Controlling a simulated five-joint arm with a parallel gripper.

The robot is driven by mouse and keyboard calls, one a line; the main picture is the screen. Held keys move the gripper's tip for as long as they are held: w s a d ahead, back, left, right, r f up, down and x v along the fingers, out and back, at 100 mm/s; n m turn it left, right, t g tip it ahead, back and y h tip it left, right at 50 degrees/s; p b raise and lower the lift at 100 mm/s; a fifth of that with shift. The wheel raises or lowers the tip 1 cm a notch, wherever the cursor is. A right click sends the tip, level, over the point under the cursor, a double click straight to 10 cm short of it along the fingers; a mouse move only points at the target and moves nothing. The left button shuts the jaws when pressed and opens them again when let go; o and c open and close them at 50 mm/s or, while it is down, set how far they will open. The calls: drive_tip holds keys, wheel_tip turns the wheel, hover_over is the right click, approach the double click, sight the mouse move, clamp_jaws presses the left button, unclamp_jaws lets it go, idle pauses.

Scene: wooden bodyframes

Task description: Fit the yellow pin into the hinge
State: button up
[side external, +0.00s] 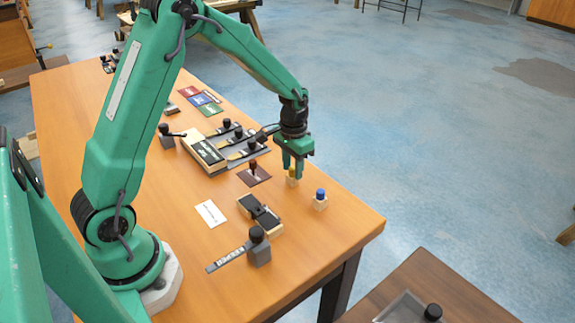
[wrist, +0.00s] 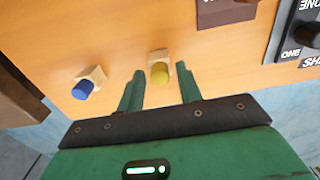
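The yellow pin (side external: 292,172) stands in a small wooden block near the table's right edge. In the wrist view the yellow pin (wrist: 160,73) lies between my two fingertips, with a visible gap on each side. My gripper (side external: 294,154) points down directly above the pin; its open fingers also show in the wrist view (wrist: 160,80). A wooden piece with black plates (side external: 260,212), which looks like the hinge, lies left of and nearer than the pin. The hinge does not show clearly in the wrist view.
A blue pin (side external: 320,194) in its own wooden block stands close by; it also shows in the wrist view (wrist: 83,89). A dark red pin (side external: 253,167) stands on a dark plate. A black-knobbed grey block (side external: 258,250) and a white card (side external: 210,213) lie on the table (side external: 330,235).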

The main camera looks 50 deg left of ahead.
sight(292, 169)
clamp_jaws()
drive_tip(key=shift+r, duration=0.8)
idle(0.8)
drive_tip(key=shift+r, duration=1.6)
drive_tip(key=shift+s+d+r, duration=0.1)
drive_tip(key=shift+s+r, duration=0.1)
drive_tip(key=s+d+r, duration=0.2)
drive_tip(key=s, duration=0.5)
drive_tip(key=s+d+r, duration=0.2)
drive_tip(key=s, duration=0.5)
drive_tip(key=shift+d+r, duration=0.3)
drive_tip(key=shift+d, duration=0.1)
